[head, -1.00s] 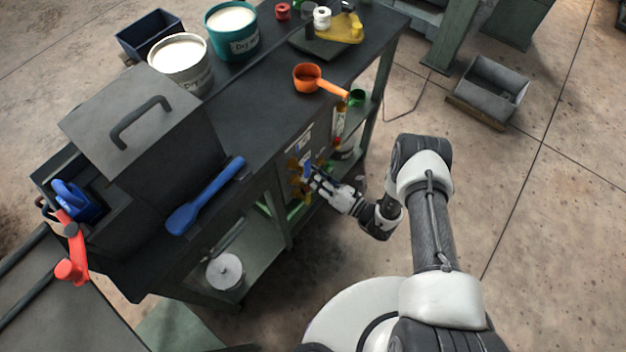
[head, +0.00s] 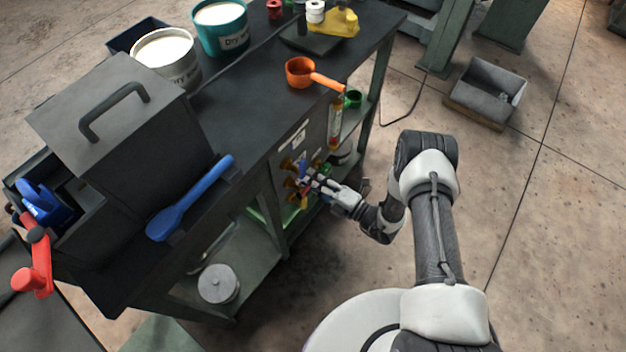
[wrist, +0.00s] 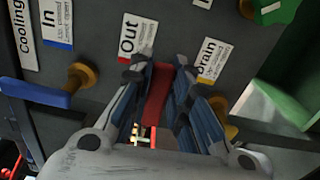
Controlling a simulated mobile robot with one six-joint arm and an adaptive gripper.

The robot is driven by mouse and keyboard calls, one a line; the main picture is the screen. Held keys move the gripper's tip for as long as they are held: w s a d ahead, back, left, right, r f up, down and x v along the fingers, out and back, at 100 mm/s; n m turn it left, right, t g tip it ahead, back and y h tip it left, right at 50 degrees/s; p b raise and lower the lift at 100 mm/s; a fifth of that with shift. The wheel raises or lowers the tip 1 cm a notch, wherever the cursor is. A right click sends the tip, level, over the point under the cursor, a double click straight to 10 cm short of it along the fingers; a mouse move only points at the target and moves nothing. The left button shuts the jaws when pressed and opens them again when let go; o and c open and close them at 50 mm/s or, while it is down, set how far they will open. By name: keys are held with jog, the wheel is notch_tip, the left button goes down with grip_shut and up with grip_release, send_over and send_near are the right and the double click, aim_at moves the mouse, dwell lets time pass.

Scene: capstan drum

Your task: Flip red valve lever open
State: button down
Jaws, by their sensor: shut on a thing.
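The red valve lever (wrist: 156,95) shows in the middle of the wrist view, below the label "Out" (wrist: 136,36), pointing down the picture. My gripper (wrist: 157,72) has one finger on each side of it and is shut on it. The fingers and the palm hide part of the lever and its brass body. In the head view my gripper (head: 309,183) is at the valve panel on the bench's side; the red lever is too small there to tell its angle.
A blue lever (wrist: 35,93) on a brass valve (wrist: 82,76) is left of my fingers. The "Drain" label (wrist: 210,61) and a brass fitting (wrist: 226,114) are close on the right. A green knob (wrist: 274,8) is at upper right. Open floor (head: 560,230) lies right of the bench.

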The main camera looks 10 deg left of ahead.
jog(key=shift+s+f+m, duration=0.1)
jog(key=shift+f+m, duration=0.05)
jog(key=shift+m, duration=0.25)
jog(key=c, duration=1.5)
grip_release()
jog(key=v, duration=1.2)
